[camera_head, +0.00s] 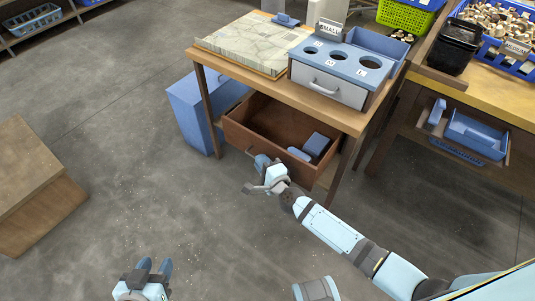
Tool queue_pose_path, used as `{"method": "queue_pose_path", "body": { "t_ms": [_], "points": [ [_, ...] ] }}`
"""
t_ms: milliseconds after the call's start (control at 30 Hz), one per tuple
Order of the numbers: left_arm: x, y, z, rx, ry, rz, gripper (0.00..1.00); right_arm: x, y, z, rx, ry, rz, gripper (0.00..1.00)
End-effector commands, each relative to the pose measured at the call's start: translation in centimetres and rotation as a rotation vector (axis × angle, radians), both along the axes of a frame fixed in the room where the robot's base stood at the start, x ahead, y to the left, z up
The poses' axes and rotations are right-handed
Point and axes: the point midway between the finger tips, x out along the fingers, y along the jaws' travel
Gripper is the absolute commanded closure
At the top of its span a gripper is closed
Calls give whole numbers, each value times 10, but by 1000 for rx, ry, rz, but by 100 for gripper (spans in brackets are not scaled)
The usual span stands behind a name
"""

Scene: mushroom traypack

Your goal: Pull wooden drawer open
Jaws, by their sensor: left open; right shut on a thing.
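The wooden drawer (262,150) under the small table is pulled out, and its inside shows. Blue objects (316,144) lie in it at the right. My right gripper (258,168) is at the drawer's front, shut on its handle (249,151); the fingers hide much of the contact. My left gripper (154,269) is open and empty, low at the bottom of the view, well apart from the drawer.
The table (340,115) carries a tiled board (250,43) and a grey-blue sorting box (330,92) with round holes. A blue bin (190,115) stands left of the drawer. A wooden box (40,190) is at far left. The floor between is clear.

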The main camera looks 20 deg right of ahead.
Motion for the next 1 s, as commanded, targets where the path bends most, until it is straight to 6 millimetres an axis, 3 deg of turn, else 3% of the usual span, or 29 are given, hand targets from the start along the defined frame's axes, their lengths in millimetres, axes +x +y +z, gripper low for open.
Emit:
{"method": "queue_pose_path", "body": {
  "t_ms": [300, 767, 800, 867, 900, 1000],
  "points": [
    [0, -3, 4, 1, 6, 0, 57, -21, 26, 0, 2, 2, -1, 100],
    [-1, -2, 2, 3, 9, 0, 57, -24, 30, 0, 3, 1, -1, 100],
    [-1, -2, 2, 3, 9, 0, 57, -24, 30, 0, 3, 1, -1, 82],
    [0, -2, 2, 3, 9, 0, 57, -24, 30, 0, 2, 1, -1, 69],
    [0, -2, 2, 3, 9, 0, 57, -24, 30, 0, 2, 1, -1, 64],
    [0, -2, 2, 4, 8, 1, 57, -23, 30, 0, 2, 1, -1, 64]
  ]
}}
